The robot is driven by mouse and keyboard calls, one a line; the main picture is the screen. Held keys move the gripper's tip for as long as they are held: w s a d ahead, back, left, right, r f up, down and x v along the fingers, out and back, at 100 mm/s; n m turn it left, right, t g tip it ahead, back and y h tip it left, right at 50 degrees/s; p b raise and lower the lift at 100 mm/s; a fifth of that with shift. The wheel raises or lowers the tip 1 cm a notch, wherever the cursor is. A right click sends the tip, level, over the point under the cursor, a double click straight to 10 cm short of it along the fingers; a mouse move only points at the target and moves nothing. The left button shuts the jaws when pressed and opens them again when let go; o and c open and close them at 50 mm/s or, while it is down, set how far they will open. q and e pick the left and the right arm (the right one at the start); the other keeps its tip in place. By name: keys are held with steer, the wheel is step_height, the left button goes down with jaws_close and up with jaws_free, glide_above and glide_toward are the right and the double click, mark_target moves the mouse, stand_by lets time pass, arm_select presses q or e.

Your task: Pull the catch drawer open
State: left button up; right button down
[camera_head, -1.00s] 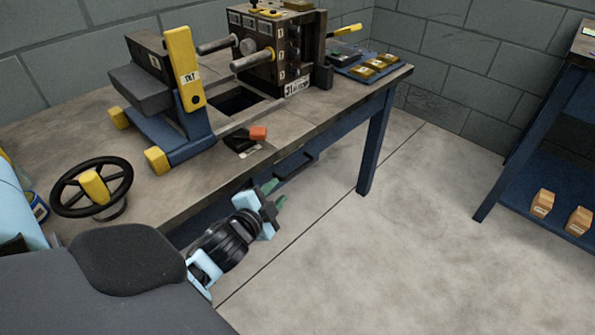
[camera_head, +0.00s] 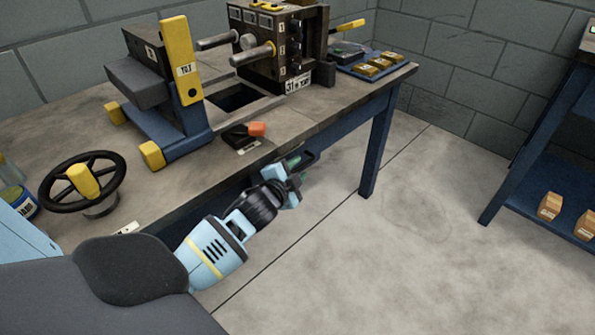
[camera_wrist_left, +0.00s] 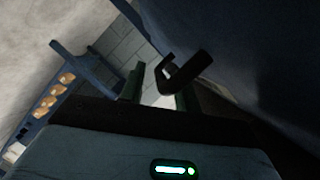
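The catch drawer's dark handle (camera_head: 308,159) sticks out under the front edge of the bench, and the drawer front behind it is mostly hidden by the bench top and my arm. My left gripper (camera_head: 298,166) is at this handle, below the bench edge. In the left wrist view the dark bracket-shaped handle (camera_wrist_left: 186,73) shows at the tips of my left gripper (camera_wrist_left: 160,88). The green fingers stand apart, with part of the handle between or just beyond them; contact cannot be told. My right gripper is not in view.
The bench (camera_head: 310,112) carries a mould (camera_head: 270,50), a blue and yellow stand (camera_head: 180,130), a black handwheel (camera_head: 85,185) and an orange-handled lever (camera_head: 243,134). A blue bench leg (camera_head: 377,150) stands right of the handle. The floor (camera_head: 400,250) in front is clear.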

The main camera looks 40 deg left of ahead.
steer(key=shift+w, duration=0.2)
arm_select(q)
jaws_close()
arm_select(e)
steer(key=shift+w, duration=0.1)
